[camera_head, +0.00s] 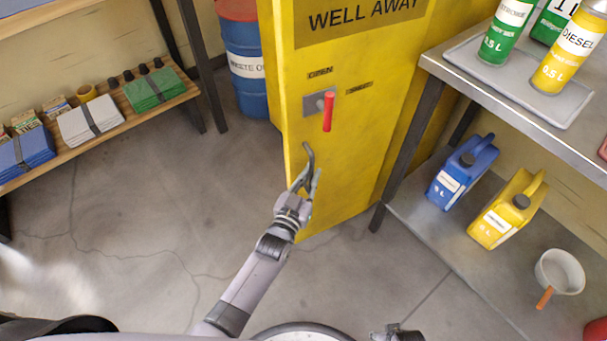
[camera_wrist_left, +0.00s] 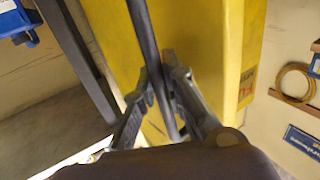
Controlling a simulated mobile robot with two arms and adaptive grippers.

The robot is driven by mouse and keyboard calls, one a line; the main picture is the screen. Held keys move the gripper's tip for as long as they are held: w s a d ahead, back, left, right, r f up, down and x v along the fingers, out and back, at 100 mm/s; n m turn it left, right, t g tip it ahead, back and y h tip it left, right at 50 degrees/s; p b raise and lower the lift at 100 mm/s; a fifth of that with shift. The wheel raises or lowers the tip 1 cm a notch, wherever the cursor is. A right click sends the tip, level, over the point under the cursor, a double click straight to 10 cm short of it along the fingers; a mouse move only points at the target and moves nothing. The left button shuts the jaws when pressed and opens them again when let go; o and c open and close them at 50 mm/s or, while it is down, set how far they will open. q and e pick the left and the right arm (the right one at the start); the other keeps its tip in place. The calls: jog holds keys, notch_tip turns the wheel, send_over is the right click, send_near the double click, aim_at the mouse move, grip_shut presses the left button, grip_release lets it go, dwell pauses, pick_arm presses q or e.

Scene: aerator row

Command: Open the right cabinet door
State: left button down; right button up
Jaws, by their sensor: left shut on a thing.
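The yellow cabinet door (camera_head: 362,150) faces me, with dark lettering that reads "WELL AWAY". A red lever (camera_head: 328,112) on a grey plate points down below two small labels, the left one reading "OPEN". My left gripper (camera_head: 308,172) is low at the door's left part, below the lever. In the left wrist view my left gripper (camera_wrist_left: 163,100) is shut on a dark bar (camera_wrist_left: 147,45) that runs between its fingers in front of yellow metal. What the bar joins is hidden. Part of my right gripper (camera_head: 397,333) shows at the bottom edge, its fingers unclear.
A metal table (camera_head: 450,75) with bottles stands close on the right; its lower shelf holds a blue jug (camera_head: 460,172), a yellow jug (camera_head: 505,210) and a white pan (camera_head: 560,270). A blue drum (camera_head: 245,70) stands behind left.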

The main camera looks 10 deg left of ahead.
jog(key=shift+w+a+r, duration=0.1)
jog(key=shift+w, duration=0.25)
pick_arm(q)
jog(key=c, duration=2)
grip_release()
jog(key=shift+d, duration=0.1)
jog(key=o, duration=0.3)
pick_arm(e)
jog(key=shift+s, duration=0.5)
pick_arm(q)
jog(key=shift+o, duration=0.2)
jog(key=shift+s, duration=0.2)
jog(key=shift+s+a, duration=0.2)
jog(key=shift+s, duration=0.15)
jog(key=v, duration=1.1)
pick_arm(e)
jog(key=shift+w, duration=0.2)
